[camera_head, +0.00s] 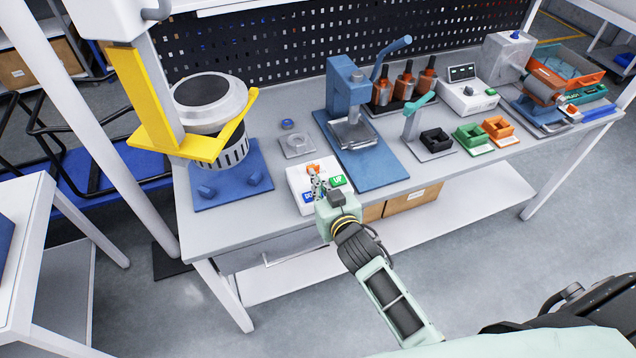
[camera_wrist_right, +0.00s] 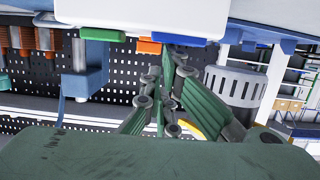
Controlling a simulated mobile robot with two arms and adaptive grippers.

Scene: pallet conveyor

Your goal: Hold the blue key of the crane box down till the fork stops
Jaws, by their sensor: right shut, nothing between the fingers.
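The white crane box (camera_head: 299,180) stands at the bench's front edge with an orange, a green and a blue key. The yellow fork (camera_head: 205,148) reaches around a grey drum (camera_head: 210,103) on a blue base. My left gripper is not in view.
A blue press (camera_head: 345,85) stands right of the box, with a small metal plate (camera_head: 296,145) behind the box. Black, green and orange bins (camera_head: 468,137) are further right. A perforated black panel (camera_head: 270,45) closes the back.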

